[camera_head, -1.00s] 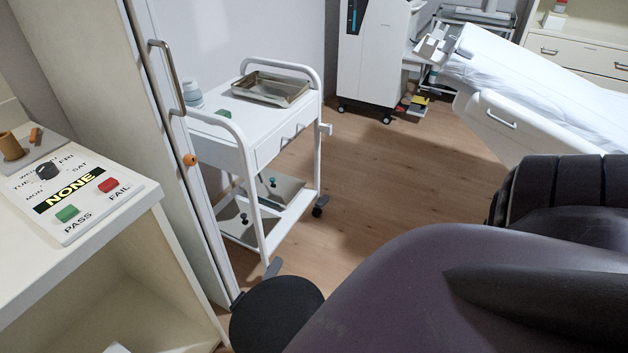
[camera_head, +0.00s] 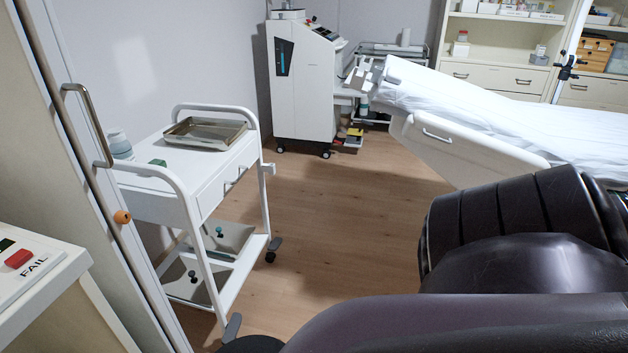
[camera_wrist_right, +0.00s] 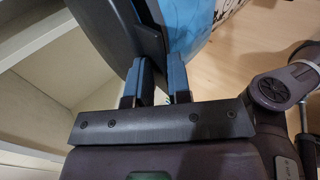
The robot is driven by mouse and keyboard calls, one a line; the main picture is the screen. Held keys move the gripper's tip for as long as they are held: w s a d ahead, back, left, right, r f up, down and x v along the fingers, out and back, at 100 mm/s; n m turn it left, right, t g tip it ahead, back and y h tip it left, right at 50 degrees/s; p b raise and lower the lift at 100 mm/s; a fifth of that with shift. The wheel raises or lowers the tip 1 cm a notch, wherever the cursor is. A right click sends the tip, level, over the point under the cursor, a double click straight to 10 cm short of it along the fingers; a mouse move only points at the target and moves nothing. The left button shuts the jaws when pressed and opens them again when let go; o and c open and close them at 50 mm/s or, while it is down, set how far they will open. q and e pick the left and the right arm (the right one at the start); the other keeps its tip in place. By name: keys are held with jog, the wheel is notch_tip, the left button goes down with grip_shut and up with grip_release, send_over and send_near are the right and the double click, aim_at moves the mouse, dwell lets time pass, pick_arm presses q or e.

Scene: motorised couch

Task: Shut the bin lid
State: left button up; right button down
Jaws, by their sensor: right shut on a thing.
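My right gripper (camera_wrist_right: 157,68) shows in the right wrist view, its two blue-padded fingers closed about a dark flat tab (camera_wrist_right: 150,40). The tab sits against a dark grey curved rim (camera_wrist_right: 108,30) that looks like part of the bin lid. Behind it is a bright blue surface with dark marks (camera_wrist_right: 195,22), perhaps the bin's liner or contents. How far the lid stands open cannot be told. In the head view a dark round edge (camera_head: 250,345), perhaps the bin, barely shows at the bottom. My left gripper is not in view.
A white trolley (camera_head: 188,190) with a metal tray (camera_head: 205,133) stands left of centre. A pale cabinet (camera_head: 45,290) is at lower left, beside a tall door with a handle (camera_head: 92,125). A couch with a white sheet (camera_head: 480,110) is at right. The wooden floor between is clear.

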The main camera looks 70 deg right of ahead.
jog(key=c, duration=1.4)
grip_release()
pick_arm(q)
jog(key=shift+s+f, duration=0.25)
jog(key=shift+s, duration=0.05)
pick_arm(e)
jog(key=shift+o, duration=0.6)
jog(key=shift+w, duration=0.1)
pick_arm(q)
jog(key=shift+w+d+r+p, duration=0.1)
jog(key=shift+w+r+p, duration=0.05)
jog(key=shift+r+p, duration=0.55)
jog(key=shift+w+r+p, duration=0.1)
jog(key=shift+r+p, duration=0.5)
jog(key=shift+p, duration=0.05)
pick_arm(e)
jog(key=v, duration=1.1)
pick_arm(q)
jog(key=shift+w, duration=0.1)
pick_arm(e)
jog(key=shift+f, duration=0.1)
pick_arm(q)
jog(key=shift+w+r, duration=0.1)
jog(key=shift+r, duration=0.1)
pick_arm(e)
jog(key=shift+d, duration=0.1)
